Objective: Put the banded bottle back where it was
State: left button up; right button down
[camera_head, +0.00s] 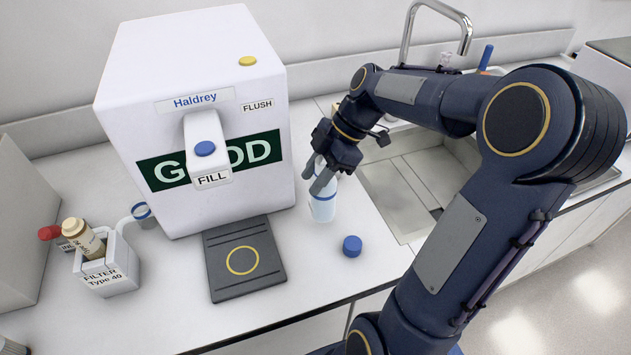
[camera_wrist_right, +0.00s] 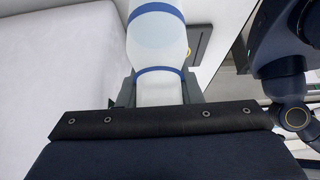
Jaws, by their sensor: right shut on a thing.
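The banded bottle (camera_head: 322,208) is white and translucent with a blue band, and it is roughly upright between the dispenser and the sink. My right gripper (camera_head: 322,178) is shut on its upper part from above. In the right wrist view the bottle (camera_wrist_right: 157,45) shows blue bands and sits between the fingers. Its top is hidden by the gripper in the head view. I cannot tell whether its base touches the counter. My left gripper is not in view.
The white Haldrey dispenser (camera_head: 130,95) stands left of the bottle, with a dark pad with a yellow ring (camera_head: 245,285) before it. A blue cap (camera_head: 352,246) lies on the counter near the bottle. A filter holder (camera_head: 110,278) is at left; the sink (camera_head: 410,190) is at right.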

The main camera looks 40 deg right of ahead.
jog(key=shift+w+d+f, duration=0.15)
jog(key=shift+f, duration=0.05)
jog(key=shift+w+d+f, duration=0.1)
jog(key=shift+w+f, duration=0.05)
jog(key=shift+f, duration=1.65)
jog(key=shift+f, duration=0.2)
jog(key=c, duration=1)
grip_release()
jog(key=shift+r, duration=0.1)
